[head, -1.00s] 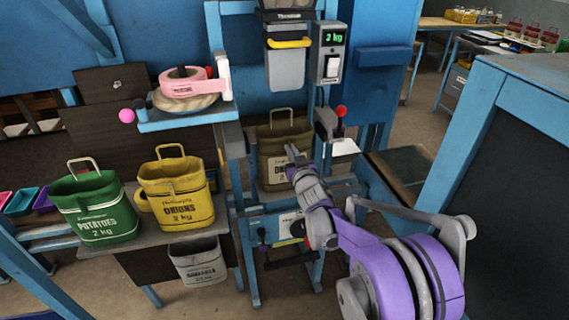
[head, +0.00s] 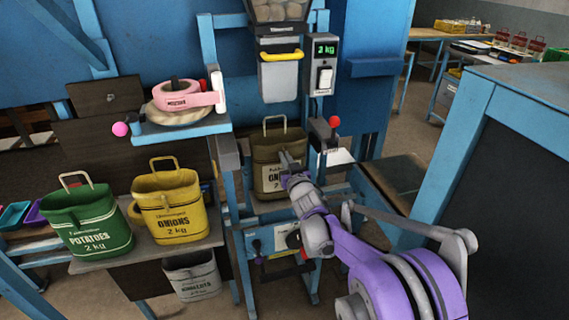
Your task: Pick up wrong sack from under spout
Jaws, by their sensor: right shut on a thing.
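An olive-brown sack (head: 267,151) with a pale label and a raised handle stands upright under the spout (head: 280,75), on the blue filling stand. Its label is partly covered by my right gripper, and the letters "ON" show. My right gripper (head: 287,160) reaches in from the lower right, its fingertips against the front of this sack near its right side. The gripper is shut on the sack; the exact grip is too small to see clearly. The display (head: 325,50) beside the spout reads 2 kg. My left gripper is not in view.
A green potatoes sack (head: 88,222) and a yellow onions sack (head: 177,207) stand on a low bench at left. A shelf with a pink tape roll (head: 185,95) is above. A blue-framed dark panel (head: 525,170) bounds the right.

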